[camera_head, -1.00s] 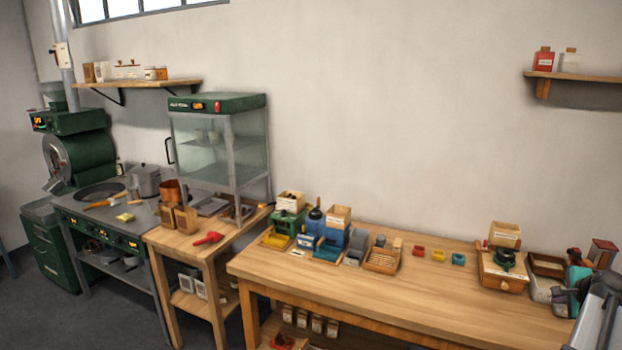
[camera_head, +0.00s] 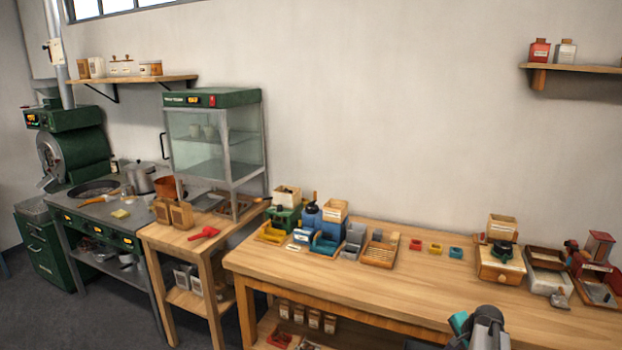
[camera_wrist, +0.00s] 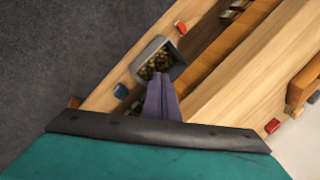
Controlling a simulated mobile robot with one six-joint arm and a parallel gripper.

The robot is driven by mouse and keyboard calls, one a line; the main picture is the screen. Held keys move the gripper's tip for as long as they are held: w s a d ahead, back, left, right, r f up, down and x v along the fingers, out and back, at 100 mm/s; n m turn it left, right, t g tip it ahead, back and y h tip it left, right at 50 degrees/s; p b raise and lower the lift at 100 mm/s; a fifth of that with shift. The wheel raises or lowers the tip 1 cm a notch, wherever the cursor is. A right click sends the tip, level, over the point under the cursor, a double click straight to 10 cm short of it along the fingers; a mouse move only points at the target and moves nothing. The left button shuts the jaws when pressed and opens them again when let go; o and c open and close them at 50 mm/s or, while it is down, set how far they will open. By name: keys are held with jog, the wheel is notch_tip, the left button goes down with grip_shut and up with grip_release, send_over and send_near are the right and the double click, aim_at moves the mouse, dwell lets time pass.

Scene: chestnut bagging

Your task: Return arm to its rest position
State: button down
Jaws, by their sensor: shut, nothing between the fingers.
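My gripper (camera_wrist: 160,78) shows in the wrist view as two dark purple fingers together, with nothing between them. The fingertips overlap a grey open bin in the picture; I cannot tell the distance. In the head view, my dark grey and teal arm end reaches up from the bottom edge, right of centre, in front of the long wooden table (camera_head: 400,292). The fingertips are hidden there.
The grey bin (camera_wrist: 143,52) holds small brown and yellow pieces. Small boxes and a wooden slatted tray (camera_head: 379,255) stand along the table's back left. A wooden grinder-like box (camera_head: 500,266) stands at the right. The table's middle is largely clear.

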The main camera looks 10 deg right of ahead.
jog(key=s+a+f+n+g+y+b, duration=0.15)
jog(key=s+a+f+n, duration=0.25)
jog(key=a+f, duration=0.75)
jog(key=s+a+f+n+g+y+b, duration=0.1)
jog(key=s+a+f+n+g+b, duration=0.2)
jog(key=a+f, duration=0.9)
jog(key=s+a+f+n+g+h+b, duration=0.1)
jog(key=s+a+f+n+g, duration=0.2)
jog(key=s+a, duration=0.6)
jog(key=s+a+f+n+g+h+b, duration=0.1)
jog(key=s+a+f+n+g, duration=0.2)
jog(key=s+a+f+n, duration=0.3)
jog(key=s+a+n, duration=0.1)
jog(key=s+a, duration=0.3)
jog(key=s, duration=0.4)
jog(key=shift+s+a+f, duration=0.25)
jog(key=shift+s+a, duration=0.05)
jog(key=shift+d, duration=0.1)
